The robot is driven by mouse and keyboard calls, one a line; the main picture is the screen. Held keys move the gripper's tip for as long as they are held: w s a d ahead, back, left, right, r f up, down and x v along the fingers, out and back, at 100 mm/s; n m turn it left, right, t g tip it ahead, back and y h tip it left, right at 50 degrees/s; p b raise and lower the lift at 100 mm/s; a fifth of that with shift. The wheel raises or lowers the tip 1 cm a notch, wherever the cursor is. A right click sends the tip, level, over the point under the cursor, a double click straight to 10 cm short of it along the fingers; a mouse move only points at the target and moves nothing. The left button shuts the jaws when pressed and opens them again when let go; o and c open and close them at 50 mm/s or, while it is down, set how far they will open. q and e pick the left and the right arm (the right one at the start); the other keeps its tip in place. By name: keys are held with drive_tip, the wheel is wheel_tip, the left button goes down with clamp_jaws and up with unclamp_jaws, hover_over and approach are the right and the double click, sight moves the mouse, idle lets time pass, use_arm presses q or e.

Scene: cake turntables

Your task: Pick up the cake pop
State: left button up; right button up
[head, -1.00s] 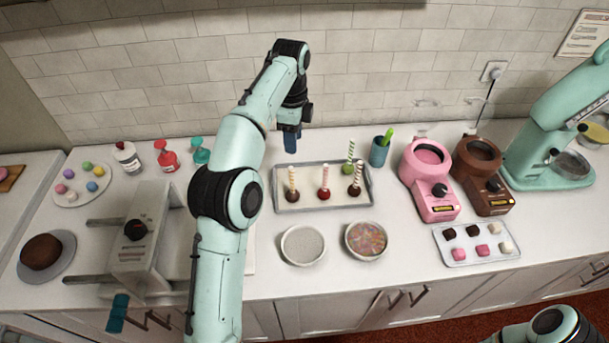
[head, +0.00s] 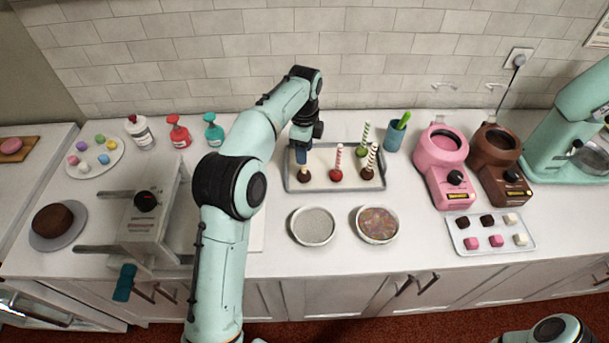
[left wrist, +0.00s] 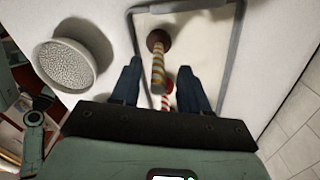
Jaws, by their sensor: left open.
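Several cake pops stand stick-up on a grey-rimmed tray (head: 290,184). The leftmost one, a brown ball (head: 304,175) with a yellow-and-white striped stick (left wrist: 158,66), is below my left gripper (head: 301,150). In the left wrist view my left gripper (left wrist: 158,74) is open, with the striped stick between its blue fingers and no clear contact. A red cake pop (head: 336,174), a brown one (head: 368,174) and a green one (head: 363,154) stand to the right. The stick of the leftmost pop is mostly hidden by the gripper in the head view. My right gripper is out of view.
Two round bowls, one of pale grains (head: 312,225) and one of coloured sprinkles (head: 377,224), stand in front of the tray. A blue cup (head: 393,138) stands behind right, beside a pink melting pot (head: 440,150).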

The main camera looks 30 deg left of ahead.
use_arm(q)
drive_tip(key=shift+s+f, duration=0.25)
drive_tip(key=shift+f, duration=0.6)
drive_tip(key=shift+w, duration=0.15)
drive_tip(key=shift+w, duration=0.1)
drive_tip(key=c, duration=0.5)
clamp_jaws()
